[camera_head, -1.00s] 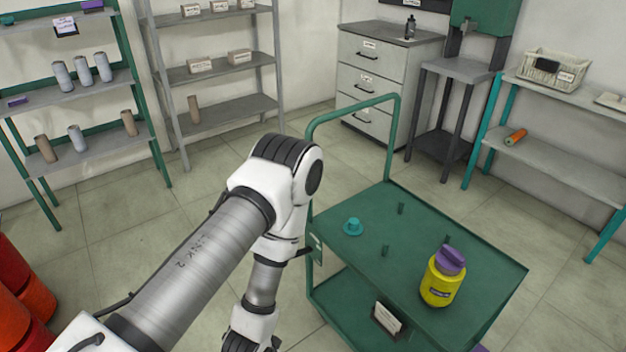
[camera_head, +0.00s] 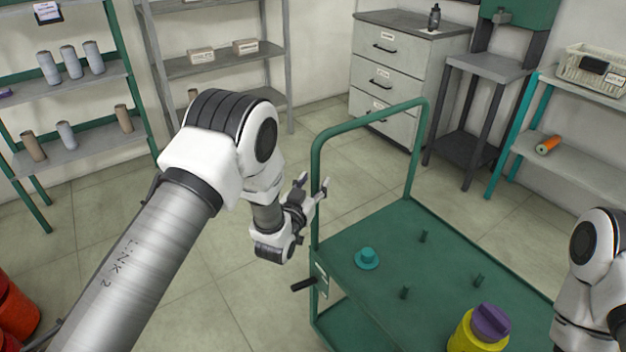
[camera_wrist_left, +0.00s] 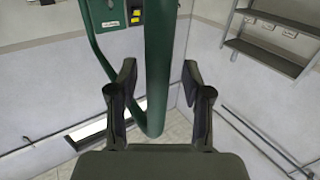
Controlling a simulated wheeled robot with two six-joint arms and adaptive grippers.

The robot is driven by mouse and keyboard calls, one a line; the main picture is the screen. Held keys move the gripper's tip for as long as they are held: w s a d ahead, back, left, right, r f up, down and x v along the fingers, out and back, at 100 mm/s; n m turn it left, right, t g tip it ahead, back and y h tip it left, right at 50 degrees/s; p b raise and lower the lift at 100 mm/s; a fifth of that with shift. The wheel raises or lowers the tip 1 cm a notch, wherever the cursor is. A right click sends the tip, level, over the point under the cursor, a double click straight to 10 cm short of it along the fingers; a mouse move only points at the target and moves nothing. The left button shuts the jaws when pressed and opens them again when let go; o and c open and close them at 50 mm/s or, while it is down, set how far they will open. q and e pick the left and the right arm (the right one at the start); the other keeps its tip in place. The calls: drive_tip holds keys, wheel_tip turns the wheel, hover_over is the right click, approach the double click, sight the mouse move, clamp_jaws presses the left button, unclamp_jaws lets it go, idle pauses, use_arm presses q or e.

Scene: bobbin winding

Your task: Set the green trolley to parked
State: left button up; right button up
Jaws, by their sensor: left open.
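The green trolley (camera_head: 375,268) stands at centre right, with an upright tube handle (camera_head: 317,215) on its left end. A black lever (camera_head: 303,285) sticks out from that end, beside a small pale label plate (camera_head: 321,280). My left gripper (camera_head: 312,190) is open at the left post of the handle, well above the lever. In the left wrist view a thick green tube (camera_wrist_left: 158,60) runs between my two open fingers (camera_wrist_left: 159,80); I cannot tell whether they touch it. My right arm shows at the right edge, its gripper out of frame.
On the trolley are a teal knob-like piece (camera_head: 367,259), short green pegs and a yellow container (camera_head: 470,335) with a purple top. Shelves with spools (camera_head: 68,62) stand left, a drawer cabinet (camera_head: 385,70) behind. Floor is clear left of the trolley.

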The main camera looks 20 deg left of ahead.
use_arm(q)
drive_tip(key=shift+w+d, duration=0.15)
drive_tip(key=shift+w, duration=0.3)
drive_tip(key=shift+r, duration=0.15)
drive_tip(key=shift+s+r, duration=0.1)
clamp_jaws()
